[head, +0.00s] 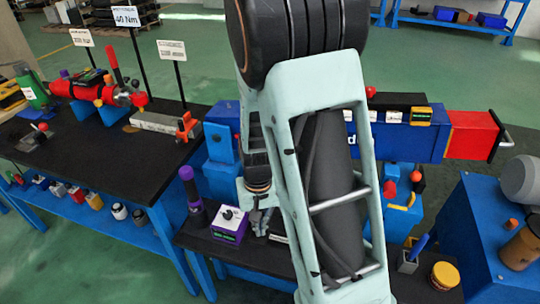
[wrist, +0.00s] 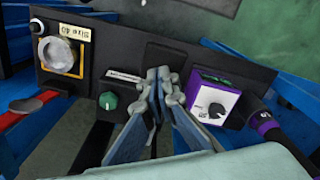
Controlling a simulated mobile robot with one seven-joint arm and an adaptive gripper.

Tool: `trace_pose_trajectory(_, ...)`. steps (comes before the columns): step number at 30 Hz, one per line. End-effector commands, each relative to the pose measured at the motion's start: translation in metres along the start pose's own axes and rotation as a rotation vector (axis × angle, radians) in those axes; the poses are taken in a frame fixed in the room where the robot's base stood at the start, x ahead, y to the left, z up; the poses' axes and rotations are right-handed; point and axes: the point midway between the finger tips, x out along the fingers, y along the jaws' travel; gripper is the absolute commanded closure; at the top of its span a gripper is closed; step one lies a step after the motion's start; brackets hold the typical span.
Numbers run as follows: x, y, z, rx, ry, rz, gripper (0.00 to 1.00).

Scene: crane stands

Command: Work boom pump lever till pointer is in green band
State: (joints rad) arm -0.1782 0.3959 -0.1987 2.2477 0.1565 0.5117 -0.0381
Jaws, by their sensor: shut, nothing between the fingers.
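My gripper (head: 262,220) is low over the black front shelf, beside the purple box, partly behind my own arm. In the wrist view its fingers (wrist: 163,85) are together with nothing between them. The blue boom (head: 410,138) with a red end lies on the right; my arm hides part of it. I cannot identify the boom pump lever for certain. A red bar-like part (wrist: 28,104) shows at the left edge of the wrist view, apart from the fingers. No pointer or green band can be made out.
A purple box with a black knob (wrist: 212,105) is right of my fingers in the wrist view. A green knob (wrist: 108,100) and a yellow-framed round part (wrist: 60,56) are to their left. A purple-topped black cylinder (head: 191,188) stands near the purple box. A yellow can (head: 445,275) stands on the right.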

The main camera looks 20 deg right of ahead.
Motion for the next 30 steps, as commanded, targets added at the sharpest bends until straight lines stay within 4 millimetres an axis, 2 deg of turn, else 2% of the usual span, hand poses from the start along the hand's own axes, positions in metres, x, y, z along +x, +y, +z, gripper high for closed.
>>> trace_pose_trajectory(1, 0.007, 0.001, -0.001, 0.001, 0.002, 0.001, 1.0)
trace_pose_trajectory(8, 0.024, 0.001, -0.001, 0.001, 0.003, 0.001, 1.0)
trace_pose_trajectory(14, 0.011, 0.001, -0.002, 0.001, 0.005, 0.001, 1.0)
trace_pose_trajectory(30, -0.043, 0.0, 0.0, 0.0, 0.0, 0.0, 1.0)
